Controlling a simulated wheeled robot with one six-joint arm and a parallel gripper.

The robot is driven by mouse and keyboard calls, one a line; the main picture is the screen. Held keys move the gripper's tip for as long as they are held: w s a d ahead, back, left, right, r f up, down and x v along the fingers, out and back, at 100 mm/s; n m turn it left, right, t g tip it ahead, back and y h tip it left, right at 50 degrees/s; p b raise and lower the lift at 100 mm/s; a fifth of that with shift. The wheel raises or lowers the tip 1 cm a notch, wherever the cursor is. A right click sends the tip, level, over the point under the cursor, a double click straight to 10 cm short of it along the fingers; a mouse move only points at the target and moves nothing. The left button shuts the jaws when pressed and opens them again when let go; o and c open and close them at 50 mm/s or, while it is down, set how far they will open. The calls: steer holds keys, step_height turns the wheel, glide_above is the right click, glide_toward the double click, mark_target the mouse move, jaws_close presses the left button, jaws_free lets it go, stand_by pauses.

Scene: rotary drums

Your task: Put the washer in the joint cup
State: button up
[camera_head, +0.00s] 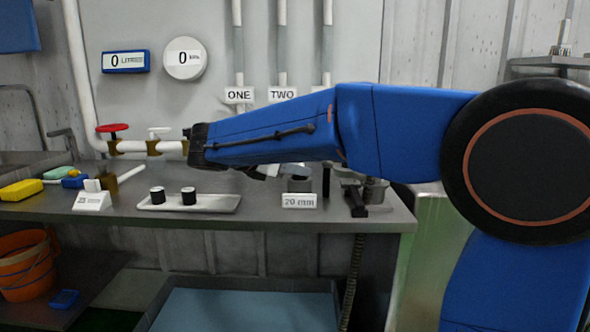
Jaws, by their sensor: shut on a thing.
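My blue arm (265,135) reaches across from the right, above the bench. My gripper cannot be made out: the forearm covers the space behind it, and only a small dark and pale shape shows under the forearm. No washer can be seen. A grey metal cup-like part (374,191) stands at the right end of the bench, partly under the arm. Another grey cylinder (299,184) stands behind the "20 mm" sign (299,200). I cannot tell which of these is the joint cup.
A white pipe with a red valve handle (113,128) runs behind the bench (345,219). An orange bucket (27,265) stands below. The bench front is clear.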

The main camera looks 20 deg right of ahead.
steer(key=shift+f, duration=0.1)
steer(key=o, duration=1)
steer(key=shift+a+r, duration=0.15)
steer(key=shift+r, duration=0.05)
steer(key=v, duration=1.1)
steer(key=shift+s+a+r, duration=0.1)
steer(key=shift+s+a, duration=0.15)
